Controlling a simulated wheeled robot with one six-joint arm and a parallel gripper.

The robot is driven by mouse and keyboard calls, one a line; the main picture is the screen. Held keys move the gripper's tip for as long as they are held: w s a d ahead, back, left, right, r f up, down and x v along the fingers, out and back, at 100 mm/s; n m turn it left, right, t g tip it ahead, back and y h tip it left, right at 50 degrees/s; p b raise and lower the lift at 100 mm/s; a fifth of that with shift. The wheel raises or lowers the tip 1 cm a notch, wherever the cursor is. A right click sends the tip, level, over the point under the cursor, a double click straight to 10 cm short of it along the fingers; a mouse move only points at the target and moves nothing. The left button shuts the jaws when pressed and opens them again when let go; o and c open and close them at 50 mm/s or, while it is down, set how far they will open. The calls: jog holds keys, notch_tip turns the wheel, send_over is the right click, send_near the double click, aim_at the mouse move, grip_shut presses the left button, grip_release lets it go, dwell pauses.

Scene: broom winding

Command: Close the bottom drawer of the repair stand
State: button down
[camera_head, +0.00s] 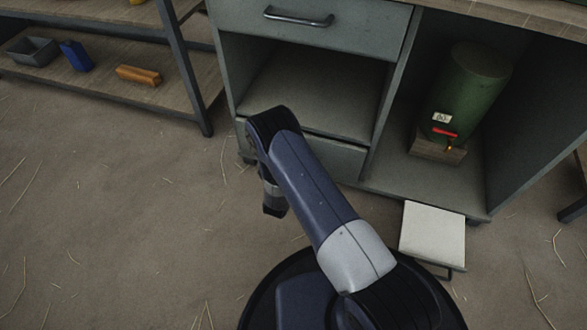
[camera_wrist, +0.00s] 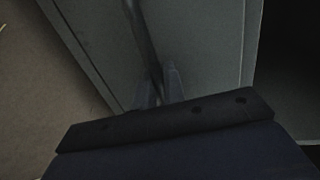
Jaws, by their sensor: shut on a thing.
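The repair stand is a grey cabinet, and its bottom drawer (camera_head: 338,158) is a grey front low on the left side, below an open shelf. My arm covers much of it in the head view. The drawer looks about flush with the stand, but I cannot tell whether a small gap remains. In the wrist view the drawer front (camera_wrist: 205,45) fills the middle, with a dark bar handle (camera_wrist: 140,35) running across it. My gripper (camera_wrist: 160,88) is shut on this handle. In the head view its fingertips are hidden behind my wrist.
A top drawer (camera_head: 340,22) with a dark handle is shut above. A green cylinder (camera_head: 468,88) stands in the right compartment. A pale-topped stool (camera_head: 433,235) stands on the floor in front right. A shelf rack (camera_head: 185,92) is at left. The floor at left is clear.

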jog(key=shift+w, duration=0.3)
jog(key=c, duration=1.6)
grip_release()
jog(key=shift+d, duration=0.15)
jog(key=p+v, duration=0.4)
jog(key=v, duration=0.7)
jog(key=shift+w+f, duration=0.1)
jog(key=shift+w, duration=0.05)
jog(key=b+x, duration=0.4)
jog(key=x, duration=0.6)
jog(key=shift+w+d+f, duration=0.1)
jog(key=shift+w+d, duration=0.05)
jog(key=shift+w, duration=0.05)
jog(key=shift+s+a, duration=0.25)
jog(key=shift+s, duration=0.35)
